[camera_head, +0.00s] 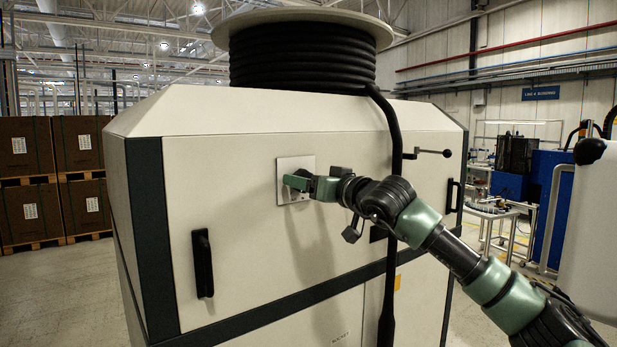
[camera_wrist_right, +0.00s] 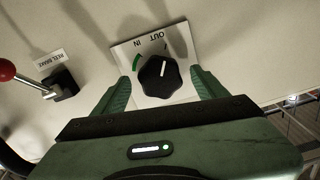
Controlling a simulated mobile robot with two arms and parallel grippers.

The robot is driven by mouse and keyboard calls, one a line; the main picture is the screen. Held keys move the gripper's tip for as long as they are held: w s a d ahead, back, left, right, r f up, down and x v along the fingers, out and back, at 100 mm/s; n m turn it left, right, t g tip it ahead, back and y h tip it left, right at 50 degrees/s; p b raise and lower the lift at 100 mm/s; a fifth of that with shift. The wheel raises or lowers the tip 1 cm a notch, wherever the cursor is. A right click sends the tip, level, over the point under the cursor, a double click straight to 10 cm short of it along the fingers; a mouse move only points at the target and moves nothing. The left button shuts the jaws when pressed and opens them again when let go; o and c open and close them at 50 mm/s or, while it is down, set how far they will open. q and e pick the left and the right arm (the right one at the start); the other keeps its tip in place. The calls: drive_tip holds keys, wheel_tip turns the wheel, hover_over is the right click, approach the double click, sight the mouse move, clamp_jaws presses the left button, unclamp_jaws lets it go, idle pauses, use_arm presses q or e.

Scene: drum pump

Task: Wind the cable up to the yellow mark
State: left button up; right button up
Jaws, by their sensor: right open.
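The black cable (camera_head: 300,60) is coiled on the reel (camera_head: 230,22) on top of the cabinet. Its free run (camera_head: 391,260) hangs down the cabinet's front. A small yellow patch (camera_head: 398,282) shows beside this run; I cannot tell whether it is the mark. My right gripper (camera_head: 298,184) is at the light control plate (camera_head: 296,163). In the right wrist view, the open fingers stand on either side of a black knob (camera_wrist_right: 159,79) with a white pointer line, with gaps visible. The plate has upside-down IN and OUT labels and a green arc near IN. My left gripper is out of view.
A reel brake lever (camera_wrist_right: 38,88) with a red ball stands beside the plate in the right wrist view. A black-handled arm (camera_head: 420,154) sticks out near the hanging cable. A door handle (camera_head: 203,263) is lower left. Stacked boxes (camera_head: 80,145) stand far left.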

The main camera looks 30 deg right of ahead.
drive_tip(key=c, duration=1.4)
drive_tip(key=shift+f, duration=0.1)
